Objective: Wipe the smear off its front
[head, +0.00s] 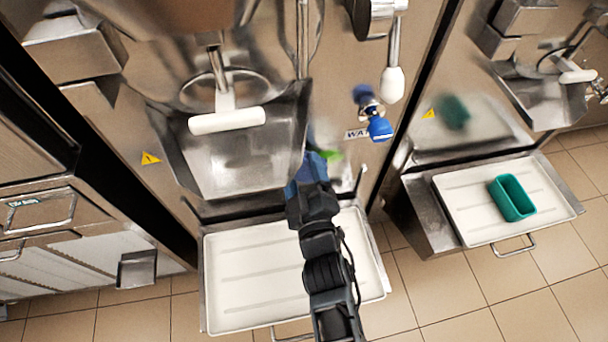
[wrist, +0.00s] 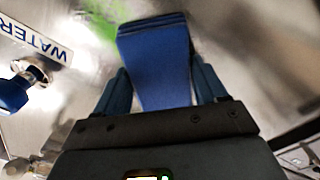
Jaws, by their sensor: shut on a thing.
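My gripper (head: 308,178) is in front of the middle batch freezer's steel front panel (head: 340,85). In the wrist view it is shut on a folded blue cloth (wrist: 155,60), with one finger on each side. The cloth's far end is at or close to the panel; I cannot tell if it touches. A green smear (head: 331,155) is on the panel, just right of my gripper. In the wrist view the smear (wrist: 98,15) lies ahead and left of the cloth, looking streaked and blurred. My gripper and the cloth may hide part of it.
A blue-knobbed water tap (head: 379,128) and its WATER label (head: 356,134) are right of the smear. A steel chute (head: 240,165) with a white handle is to the left. A white tray (head: 225,290) is below. A teal container (head: 512,197) sits on the right-hand tray.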

